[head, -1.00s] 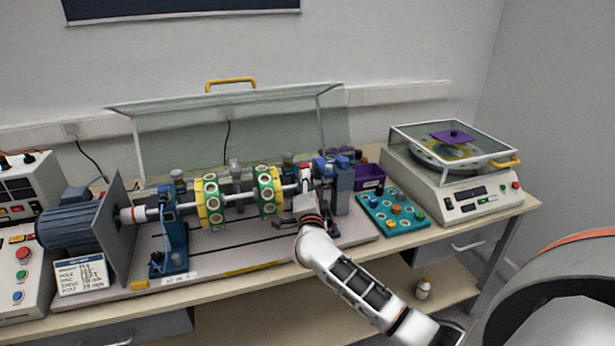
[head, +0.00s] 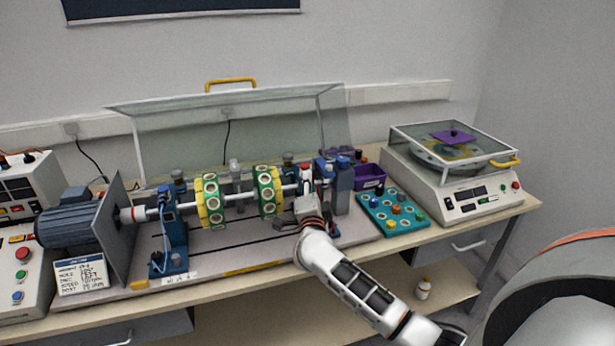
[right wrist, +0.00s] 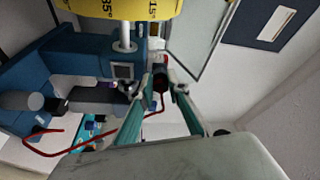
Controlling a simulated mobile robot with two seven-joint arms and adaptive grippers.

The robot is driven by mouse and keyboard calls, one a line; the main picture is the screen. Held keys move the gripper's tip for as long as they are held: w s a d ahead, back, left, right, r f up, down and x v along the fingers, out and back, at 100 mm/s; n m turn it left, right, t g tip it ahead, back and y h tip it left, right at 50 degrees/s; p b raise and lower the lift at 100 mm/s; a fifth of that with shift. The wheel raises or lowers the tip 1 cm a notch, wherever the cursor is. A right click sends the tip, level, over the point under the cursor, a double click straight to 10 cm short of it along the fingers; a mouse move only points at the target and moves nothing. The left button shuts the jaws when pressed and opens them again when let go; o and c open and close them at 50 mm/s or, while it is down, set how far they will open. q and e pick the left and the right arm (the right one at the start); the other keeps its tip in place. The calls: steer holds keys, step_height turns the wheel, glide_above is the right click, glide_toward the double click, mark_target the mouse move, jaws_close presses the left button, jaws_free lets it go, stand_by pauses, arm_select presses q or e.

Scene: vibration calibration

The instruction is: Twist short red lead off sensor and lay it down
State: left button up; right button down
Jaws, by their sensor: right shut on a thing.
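The short red lead (right wrist: 88,147) shows in the right wrist view as a thin red cable. It loops from my right gripper (right wrist: 162,85) down and left past the blue bearing stand (right wrist: 85,48). My right gripper's teal fingers are closed on the dark and red plug end (right wrist: 160,74) of the lead. In the head view my right gripper (head: 306,188) is at the right end of the shaft, by a small red spot at the stand. The sensor under the plug is mostly hidden, and I cannot tell whether the plug still touches it. My left gripper is not in view.
The shaft carries two yellow-green discs (head: 268,192) left of my gripper. A clear raised cover (head: 230,130) stands behind. A teal board (head: 372,222) with coloured knobs and a purple bin (head: 370,174) lie right. The rig's base has bare room in front.

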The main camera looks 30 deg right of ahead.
mark_target(314, 179)
steer(key=shift+s+a, duration=0.1)
steer(key=shift+s, duration=0.3)
stand_by(0.6)
steer(key=shift+s+a, duration=0.2)
steer(key=shift+s, duration=0.65)
steer(key=shift+s+a, duration=0.15)
steer(key=shift+s, duration=0.65)
